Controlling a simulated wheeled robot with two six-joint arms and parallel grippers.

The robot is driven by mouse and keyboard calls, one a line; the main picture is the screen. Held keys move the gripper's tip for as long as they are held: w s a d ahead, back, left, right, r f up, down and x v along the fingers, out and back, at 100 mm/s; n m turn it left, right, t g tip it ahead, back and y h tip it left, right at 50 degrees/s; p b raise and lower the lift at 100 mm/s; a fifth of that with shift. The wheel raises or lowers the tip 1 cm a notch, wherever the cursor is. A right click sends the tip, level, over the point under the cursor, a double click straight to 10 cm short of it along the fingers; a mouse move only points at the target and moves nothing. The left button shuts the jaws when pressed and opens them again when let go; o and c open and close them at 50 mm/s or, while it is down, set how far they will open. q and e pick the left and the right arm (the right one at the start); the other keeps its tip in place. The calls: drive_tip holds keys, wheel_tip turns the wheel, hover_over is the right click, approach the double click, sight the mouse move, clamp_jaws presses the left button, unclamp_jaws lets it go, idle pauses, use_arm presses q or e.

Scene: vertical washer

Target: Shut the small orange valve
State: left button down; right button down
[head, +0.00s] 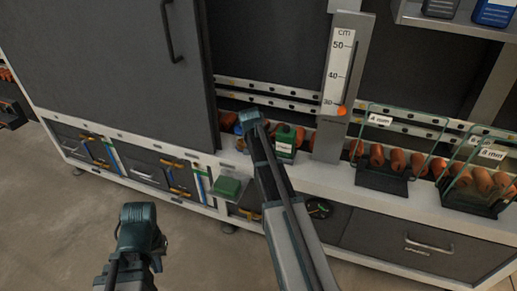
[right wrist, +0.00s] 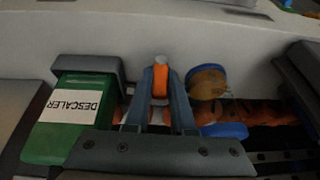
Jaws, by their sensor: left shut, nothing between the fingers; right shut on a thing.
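The small orange valve (right wrist: 161,83) stands up between the two fingers of my right gripper (right wrist: 161,78) in the right wrist view. The fingers are shut on it, one on each side. In the head view my right gripper (head: 250,120) reaches into the low shelf of the washer, and it hides the valve there. My left gripper (head: 138,213) is low at the lower left over the floor, shut and empty, apart from the washer.
A green descaler container (right wrist: 70,115) stands left of the fingers in the right wrist view. A round orange and blue part (right wrist: 207,82) is close on their right. In the head view a scale (head: 341,65) stands right of my right arm, with racks (head: 383,182) beyond it.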

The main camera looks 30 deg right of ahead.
drive_tip(key=shift+a+g, duration=0.1)
drive_tip(key=shift+g, duration=0.2)
drive_tip(key=c, duration=0.8)
unclamp_jaws()
drive_tip(key=shift+o, duration=0.2)
drive_tip(key=p+v, duration=1.2)
drive_tip(key=v, duration=0.1)
drive_tip(key=shift+a+r+p, duration=0.3)
drive_tip(key=shift+r+p, duration=0.05)
drive_tip(key=shift+p, duration=0.05)
